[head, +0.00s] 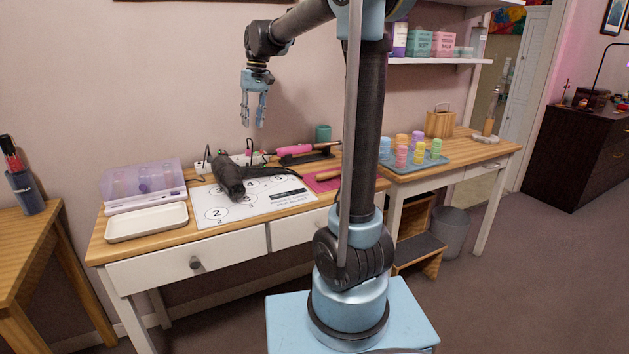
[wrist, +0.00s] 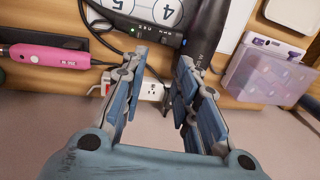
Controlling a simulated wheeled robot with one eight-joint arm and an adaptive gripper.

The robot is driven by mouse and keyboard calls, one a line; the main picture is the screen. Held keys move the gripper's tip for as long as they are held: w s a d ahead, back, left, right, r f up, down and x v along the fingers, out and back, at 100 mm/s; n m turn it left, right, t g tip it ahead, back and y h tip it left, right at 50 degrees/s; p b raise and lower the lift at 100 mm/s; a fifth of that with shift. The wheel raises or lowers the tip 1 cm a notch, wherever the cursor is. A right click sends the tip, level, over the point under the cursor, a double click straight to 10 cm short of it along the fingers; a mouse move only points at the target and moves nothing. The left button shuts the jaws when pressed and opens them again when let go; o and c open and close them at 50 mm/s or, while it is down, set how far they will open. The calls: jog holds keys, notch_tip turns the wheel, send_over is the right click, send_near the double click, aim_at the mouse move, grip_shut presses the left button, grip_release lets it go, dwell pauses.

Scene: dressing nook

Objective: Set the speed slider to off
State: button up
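A black hair dryer (head: 230,180) lies on the numbered white mat (head: 280,205) on the wooden desk. In the wrist view its dark body (wrist: 198,45) is partly behind my right-hand finger. Its handle (wrist: 150,36) carries small white marks and a green light near the fingertips. I cannot clearly make out the speed slider or its setting. My gripper (head: 252,123) hangs above the back of the desk, apart from the dryer. In the wrist view my gripper (wrist: 163,58) is open and empty, its fingers spread on either side of the picture's middle.
A white power strip (wrist: 152,91) with cords lies behind the dryer. A pink styling tool (head: 293,149) sits to the right, a clear purple-lidded case (head: 143,184) and a white tray (head: 147,222) to the left. Colored bottles stand on a tray (head: 440,160) farther right.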

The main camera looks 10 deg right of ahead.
jog(key=s+d, duration=0.8)
jog(key=s, duration=0.1)
jog(key=s+d+f+m+t, duration=0.1)
jog(key=s+d+f, duration=0.3)
jog(key=s+f, duration=0.2)
jog(key=s+d+f+m+h, duration=0.1)
jog(key=s+d+f, duration=0.3)
jog(key=s+f, duration=0.3)
jog(key=shift+s+d+t, duration=0.2)
jog(key=shift+s+t, duration=0.2)
jog(key=shift+s, duration=0.8)
jog(key=shift+f, duration=0.1)
notch_tip(320, 180, up, 16)
jog(key=r+n+g+y, duration=0.1)
jog(key=n+g, duration=0.1)
send_over(247, 165)
jog(key=w+d, duration=0.2)
jog(key=d, duration=0.1)
jog(key=a+f, duration=0.1)
jog(key=f, duration=1)
jog(key=s+a+f, duration=0.1)
jog(key=f, duration=0.5)
jog(key=shift+a+f, duration=0.3)
jog(key=shift+f, duration=0.05)
jog(key=shift+c, duration=0.5)
